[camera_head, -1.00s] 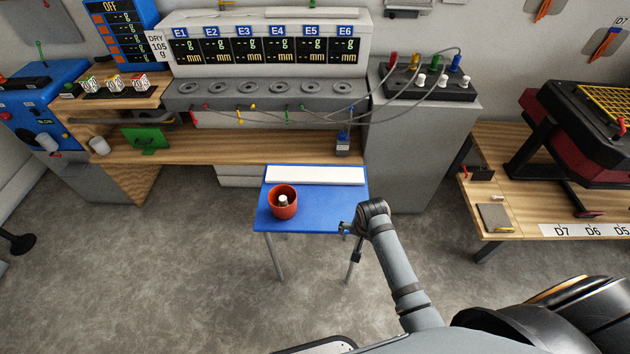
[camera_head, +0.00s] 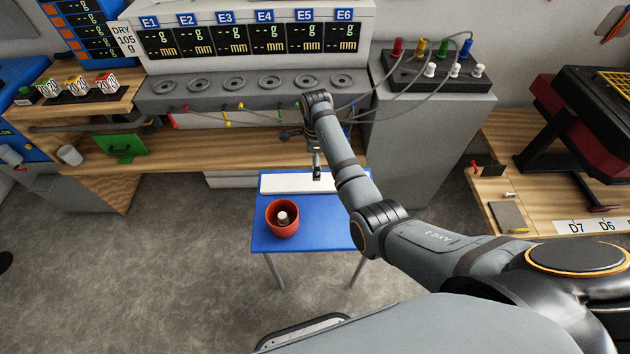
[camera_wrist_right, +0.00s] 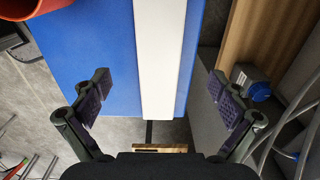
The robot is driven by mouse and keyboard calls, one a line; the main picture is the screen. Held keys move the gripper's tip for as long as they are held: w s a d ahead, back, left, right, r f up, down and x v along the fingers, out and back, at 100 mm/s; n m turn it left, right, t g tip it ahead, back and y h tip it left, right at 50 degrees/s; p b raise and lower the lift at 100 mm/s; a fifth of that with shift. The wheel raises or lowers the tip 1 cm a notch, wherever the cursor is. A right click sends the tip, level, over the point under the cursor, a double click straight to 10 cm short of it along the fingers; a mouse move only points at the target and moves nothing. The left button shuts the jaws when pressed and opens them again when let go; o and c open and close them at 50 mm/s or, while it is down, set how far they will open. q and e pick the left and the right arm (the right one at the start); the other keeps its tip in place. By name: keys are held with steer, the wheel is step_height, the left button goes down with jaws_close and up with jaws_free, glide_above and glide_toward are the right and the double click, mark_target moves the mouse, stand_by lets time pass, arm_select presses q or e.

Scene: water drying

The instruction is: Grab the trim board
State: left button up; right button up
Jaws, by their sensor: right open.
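The trim board is a long white strip (camera_head: 285,183) lying along the back edge of the small blue table (camera_head: 262,240). In the right wrist view the white trim board (camera_wrist_right: 159,55) runs lengthwise between my fingers, some way beyond them. My right gripper (camera_head: 316,174) is above the board's right part in the head view, which it partly hides. The right wrist view shows the gripper (camera_wrist_right: 160,102) open and empty, with one finger on each side of the board. I cannot see any contact. My left gripper is not in view.
A red-brown pot (camera_head: 283,218) with a light object inside stands on the blue table, in front of the board. A wooden bench (camera_head: 220,147) with a row of displays stands behind.

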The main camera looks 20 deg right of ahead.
mark_target(316, 183)
step_height(316, 183, down, 3)
steer(key=shift+w+f, duration=0.2)
steer(key=shift+f, duration=0.5)
steer(key=f, duration=0.2)
steer(key=f+b, duration=0.1)
steer(key=f, duration=0.1)
steer(key=shift+s+f, duration=0.2)
steer(key=shift+f, duration=0.05)
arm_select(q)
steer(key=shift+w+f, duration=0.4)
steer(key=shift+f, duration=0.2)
arm_select(e)
steer(key=shift+r, duration=0.1)
steer(key=shift+c, duration=1)
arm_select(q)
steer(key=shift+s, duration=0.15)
arm_select(e)
steer(key=c, duration=1.3)
